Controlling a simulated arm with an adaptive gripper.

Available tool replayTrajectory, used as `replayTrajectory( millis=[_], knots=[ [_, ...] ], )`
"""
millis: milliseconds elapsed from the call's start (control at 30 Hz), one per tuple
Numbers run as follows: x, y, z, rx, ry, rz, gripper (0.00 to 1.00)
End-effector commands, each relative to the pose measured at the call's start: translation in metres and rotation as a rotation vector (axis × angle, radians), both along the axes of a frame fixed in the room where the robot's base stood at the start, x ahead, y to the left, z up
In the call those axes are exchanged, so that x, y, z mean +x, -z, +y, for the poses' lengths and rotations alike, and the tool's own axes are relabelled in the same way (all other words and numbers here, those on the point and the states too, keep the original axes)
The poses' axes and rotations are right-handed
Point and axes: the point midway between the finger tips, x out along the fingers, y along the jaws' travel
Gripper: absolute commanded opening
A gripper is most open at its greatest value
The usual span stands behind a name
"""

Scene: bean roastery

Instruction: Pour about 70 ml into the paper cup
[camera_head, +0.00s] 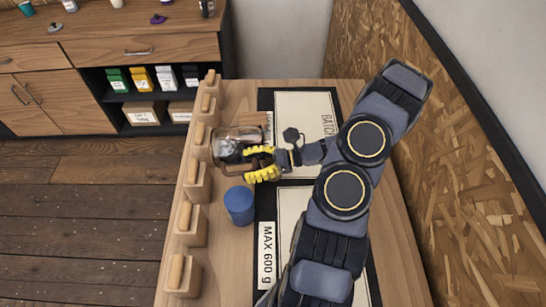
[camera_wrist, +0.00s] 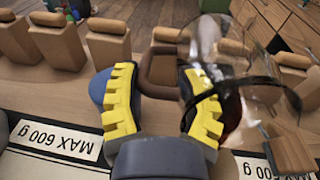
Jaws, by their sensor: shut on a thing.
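A clear glass jug (camera_head: 227,150) with dark brown liquid is at the end of my gripper (camera_head: 262,163), over the left part of the table. In the wrist view, the jug (camera_wrist: 232,105) is on the right, and its brown handle (camera_wrist: 158,72) lies between the yellow fingers of my gripper (camera_wrist: 163,100). The gripper is shut on the jug. A blue cup-like cylinder (camera_head: 239,206) stands on the table just below the jug in the head view. It shows partly behind the left finger in the wrist view (camera_wrist: 98,88). Its inside is hidden. I see no pouring stream.
Several wooden blocks with rounded tops (camera_head: 187,222) line the table's left edge. Mats lie on the table, with a "MAX 600 g" label (camera_head: 266,250). A tan block (camera_wrist: 287,150) shows beside the jug. A chipboard wall (camera_head: 475,185) is on the right. A cabinet (camera_head: 80,60) stands back left.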

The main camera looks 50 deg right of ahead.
Motion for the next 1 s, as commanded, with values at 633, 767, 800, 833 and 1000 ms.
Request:
replayTrajectory(
  millis=[633, 767, 800, 833, 1000],
  knots=[
    [-0.0005, -0.0022, -0.0003, 0.027, -0.001, -0.027, 0.13],
    [-0.0007, -0.0024, -0.0005, 0.033, -0.001, -0.033, 0.13],
    [-0.0007, -0.0025, -0.0006, 0.034, -0.001, -0.034, 0.13],
    [-0.0007, -0.0025, -0.0006, 0.036, -0.001, -0.035, 0.13],
    [-0.001, -0.0027, -0.0009, 0.042, -0.002, -0.041, 0.13]
  ],
)
